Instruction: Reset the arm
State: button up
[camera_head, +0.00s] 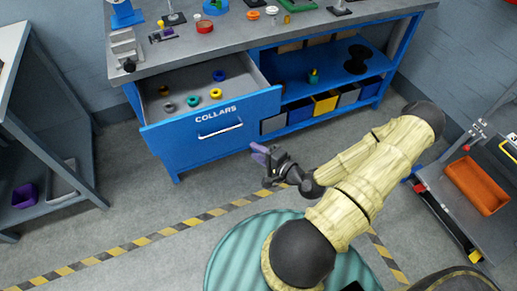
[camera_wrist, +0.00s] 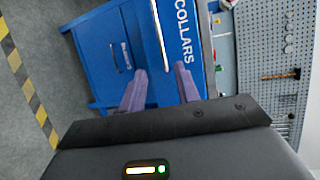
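My gripper (camera_head: 260,154) is in front of the blue workbench, over the floor, near the right end of the open drawer's front. In the wrist view, the two purple fingers of my gripper (camera_wrist: 160,86) stand apart with nothing between them. The arm has pale yellow sleeves and bends back to my body at the lower middle of the head view. The blue drawer (camera_head: 180,144) marked COLLARS is pulled out and holds several coloured rings. The drawer front also shows in the wrist view (camera_wrist: 188,38). I cannot tell exactly how far the fingertips are from it.
The grey bench top (camera_head: 240,35) carries several small parts and stands. Shelves at its right hold bins and a black spool (camera_head: 358,60). A cart with an orange tray (camera_head: 476,186) stands at the right. A grey rack (camera_head: 45,120) stands at the left. The floor between is clear.

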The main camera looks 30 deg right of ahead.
dwell(0.5)
jog(key=s+a+r+n+g+h+p, duration=0.1)
jog(key=s+a+r+n+g+p, duration=0.1)
jog(key=r, duration=0.7)
jog(key=s+a+r+n+g+h+p, duration=0.2)
jog(key=a+r+n+g+p, duration=0.2)
jog(key=r+n, duration=0.4)
jog(key=s+a+r+n+g+h+p, duration=0.1)
jog(key=a+r+n+g+p, duration=0.3)
jog(key=r, duration=0.5)
jog(key=shift+s+r+n+g+h+p, duration=0.4)
jog(key=shift+s+n+g+p, duration=0.15)
jog(key=shift+g, duration=0.65)
